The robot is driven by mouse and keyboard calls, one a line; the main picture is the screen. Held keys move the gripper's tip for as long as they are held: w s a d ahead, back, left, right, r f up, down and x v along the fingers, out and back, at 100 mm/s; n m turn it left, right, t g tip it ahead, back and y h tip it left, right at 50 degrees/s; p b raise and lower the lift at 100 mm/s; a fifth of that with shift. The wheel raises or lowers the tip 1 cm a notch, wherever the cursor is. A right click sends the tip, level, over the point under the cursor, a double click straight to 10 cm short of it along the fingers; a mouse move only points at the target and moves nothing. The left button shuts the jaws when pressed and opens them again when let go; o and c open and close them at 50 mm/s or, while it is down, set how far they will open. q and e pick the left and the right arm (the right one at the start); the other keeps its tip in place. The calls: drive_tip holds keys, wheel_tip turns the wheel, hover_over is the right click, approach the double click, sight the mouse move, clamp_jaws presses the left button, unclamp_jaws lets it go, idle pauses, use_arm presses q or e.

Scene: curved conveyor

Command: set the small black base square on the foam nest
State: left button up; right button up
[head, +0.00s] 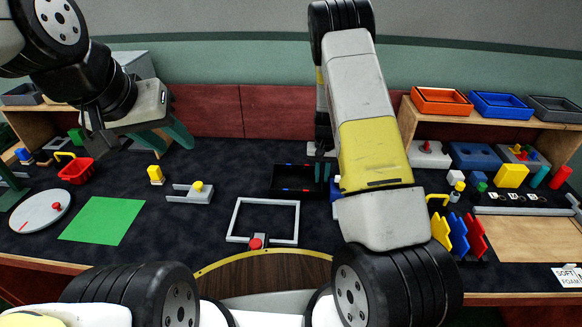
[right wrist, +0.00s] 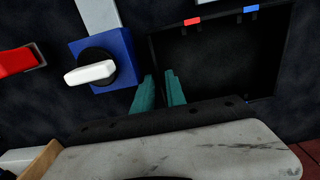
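My left gripper (head: 168,143) is open and empty, raised over the left part of the table. My right gripper (head: 321,172) hangs over the middle back of the table; in the right wrist view its two teal fingers (right wrist: 158,77) stand a little apart with nothing visible between them. A dark shallow rectangular piece (head: 290,182) with red and blue tabs lies beside them; it also shows in the right wrist view (right wrist: 222,65). I cannot tell whether it is the black base. A "SOFT FOAM" label (head: 566,277) lies at the front right; no foam nest is clearly visible.
A blue block with a black disc and white handle (right wrist: 113,58) is left of the right fingers. A white frame (head: 233,220), green mat (head: 103,221) and red basket (head: 76,172) lie leftward. Yellow, blue and red upright pieces (head: 459,235) and a wooden panel (head: 525,242) are right.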

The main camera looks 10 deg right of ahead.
drive_tip(key=shift+f, duration=0.65)
clamp_jaws()
idle(0.9)
